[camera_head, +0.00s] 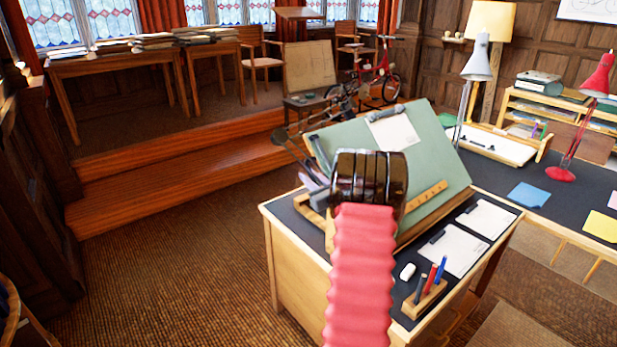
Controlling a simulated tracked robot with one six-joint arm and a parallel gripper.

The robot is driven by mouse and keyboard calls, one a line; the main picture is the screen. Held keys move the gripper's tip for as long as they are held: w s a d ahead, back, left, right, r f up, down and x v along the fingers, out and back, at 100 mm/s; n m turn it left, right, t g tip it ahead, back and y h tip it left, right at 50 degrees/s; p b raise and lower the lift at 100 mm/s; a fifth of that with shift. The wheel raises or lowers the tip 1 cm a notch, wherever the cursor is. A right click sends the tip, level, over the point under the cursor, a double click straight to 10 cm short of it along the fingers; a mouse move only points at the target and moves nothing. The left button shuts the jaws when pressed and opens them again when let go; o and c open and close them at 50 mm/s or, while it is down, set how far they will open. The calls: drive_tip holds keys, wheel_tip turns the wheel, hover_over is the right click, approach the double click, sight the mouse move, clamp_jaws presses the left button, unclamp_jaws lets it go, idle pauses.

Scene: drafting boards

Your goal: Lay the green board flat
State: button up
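The green board (440,165) stands tilted on the near desk, its upper edge raised toward the back and its lower edge toward the front. A white sheet (393,130) is clipped near its top. A wooden ledge (427,196) with holes runs along its lower part. My arm, with a pink ribbed sleeve and a dark glossy end, reaches up from the bottom and covers the board's lower left part. My gripper's fingers cannot be made out clearly. Dark slim rods (292,150) show at the board's left edge; I cannot tell whether they belong to my gripper.
Two clipboards (487,219) (453,249), a white eraser (407,271) and a wooden pen holder (424,299) lie on the desk's right front. A dark table (500,180) with a red lamp (598,75) stands behind right. The floor at left is clear up to wooden steps (180,180).

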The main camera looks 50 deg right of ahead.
drive_tip(key=shift+w+d, duration=0.2)
drive_tip(key=shift+w, duration=0.35)
drive_tip(key=shift+c, duration=0.7)
clamp_jaws()
